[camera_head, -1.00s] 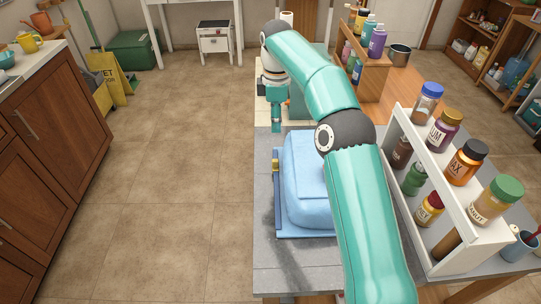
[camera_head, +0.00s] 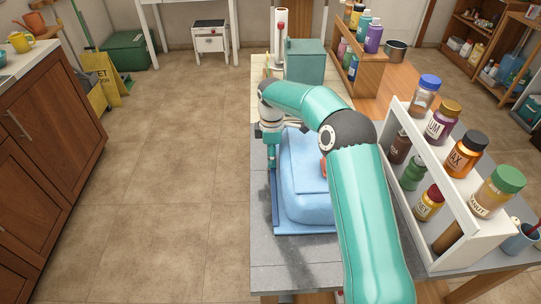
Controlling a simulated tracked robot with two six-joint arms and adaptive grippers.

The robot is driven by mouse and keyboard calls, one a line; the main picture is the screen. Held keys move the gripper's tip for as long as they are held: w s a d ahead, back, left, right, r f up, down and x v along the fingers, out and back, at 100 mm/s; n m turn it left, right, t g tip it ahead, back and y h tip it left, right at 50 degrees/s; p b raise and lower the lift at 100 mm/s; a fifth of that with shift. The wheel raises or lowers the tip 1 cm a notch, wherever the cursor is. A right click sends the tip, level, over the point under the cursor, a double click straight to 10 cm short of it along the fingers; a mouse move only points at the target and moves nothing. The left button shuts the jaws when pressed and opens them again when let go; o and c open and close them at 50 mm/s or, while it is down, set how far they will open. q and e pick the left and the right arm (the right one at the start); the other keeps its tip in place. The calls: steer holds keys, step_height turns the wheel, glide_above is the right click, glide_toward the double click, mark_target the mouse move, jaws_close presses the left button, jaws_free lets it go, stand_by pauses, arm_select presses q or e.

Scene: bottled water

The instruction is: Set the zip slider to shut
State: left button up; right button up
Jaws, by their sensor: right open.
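A pale blue bag or case (camera_head: 303,207) lies on the grey table, partly covered by my right arm. A darker blue strip (camera_head: 276,205) runs along its left edge. My right gripper (camera_head: 271,158) is open and points down at the far end of this strip. I cannot tell whether it touches the strip. The zip slider is not clearly visible; the gripper may hide it. My left gripper is out of view.
A white rack (camera_head: 455,215) with several labelled jars stands at the right of the table. A teal box (camera_head: 305,62) and a white upright roll (camera_head: 280,40) stand behind the bag.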

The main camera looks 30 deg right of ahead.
jaws_close()
stand_by(0.3)
